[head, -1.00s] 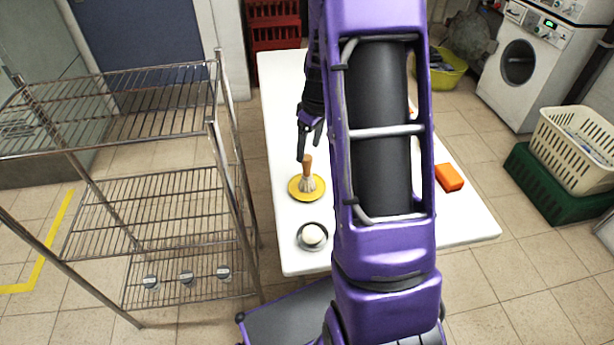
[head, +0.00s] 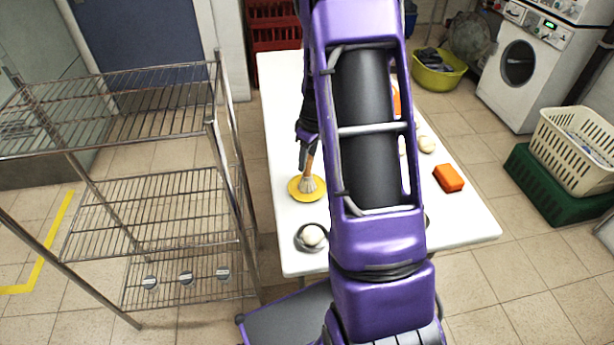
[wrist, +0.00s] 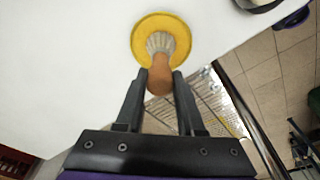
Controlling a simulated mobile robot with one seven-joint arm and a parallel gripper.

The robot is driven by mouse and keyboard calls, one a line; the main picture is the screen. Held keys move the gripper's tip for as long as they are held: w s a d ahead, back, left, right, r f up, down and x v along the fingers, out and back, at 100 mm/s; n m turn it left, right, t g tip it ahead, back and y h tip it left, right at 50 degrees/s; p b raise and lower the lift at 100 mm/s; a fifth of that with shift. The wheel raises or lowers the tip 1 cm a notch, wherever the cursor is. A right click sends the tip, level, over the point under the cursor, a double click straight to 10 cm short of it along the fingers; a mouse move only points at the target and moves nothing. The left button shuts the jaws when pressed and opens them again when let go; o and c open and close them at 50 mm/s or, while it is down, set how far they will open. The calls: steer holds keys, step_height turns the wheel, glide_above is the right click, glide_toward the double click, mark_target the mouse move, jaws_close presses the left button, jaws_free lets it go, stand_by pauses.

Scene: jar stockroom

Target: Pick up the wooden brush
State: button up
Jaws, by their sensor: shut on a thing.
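The wooden brush (head: 309,182) has a brown handle and pale bristles. It stands a little tilted, bristles down, on a round yellow dish (head: 294,190) near the left edge of the white table. My gripper (head: 306,158) is at the top of its handle. In the wrist view my gripper (wrist: 161,78) has its two dark fingers on either side of the brown handle (wrist: 160,76), shut on it. The bristles (wrist: 160,43) lie over the yellow dish (wrist: 141,38), and I cannot tell whether they touch it.
An orange block (head: 448,179) lies at the right. A wire shelf rack (head: 150,190) stands close to the table's left. My arm hides the table's middle.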

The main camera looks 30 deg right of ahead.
jaws_close()
step_height(320, 180, up, 10)
steer(key=shift+p, duration=0.4)
stand_by(1.5)
